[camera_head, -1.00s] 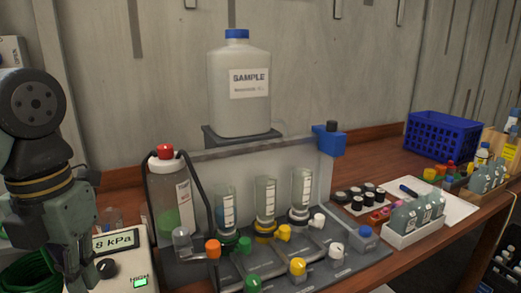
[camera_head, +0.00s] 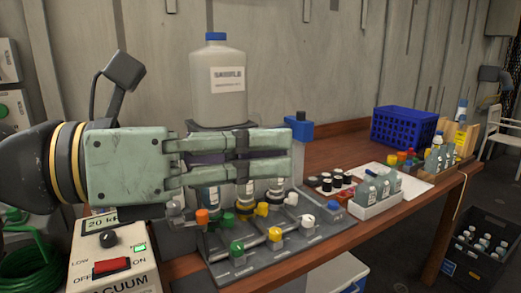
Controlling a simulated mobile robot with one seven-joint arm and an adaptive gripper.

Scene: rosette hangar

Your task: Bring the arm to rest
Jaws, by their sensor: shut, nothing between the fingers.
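My gripper (camera_head: 284,151) reaches in from the left, its fingers pointing right and lying level across the picture. It is shut and empty. It stands between the camera and the rack of valves (camera_head: 305,238) and hides the rack's upper part and most of the clear cylinders. The white SAMPLE jug (camera_head: 218,100) with a blue cap stands behind and above the fingers. I cannot tell how far the gripper is from the rack.
The vacuum box (camera_head: 120,262) with a red switch stands below my gripper, its display partly covered. A white bottle tray (camera_head: 375,204), blue crate (camera_head: 403,128) and wooden bottle rack stand to the right. The bench top (camera_head: 335,157) is clear at the back.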

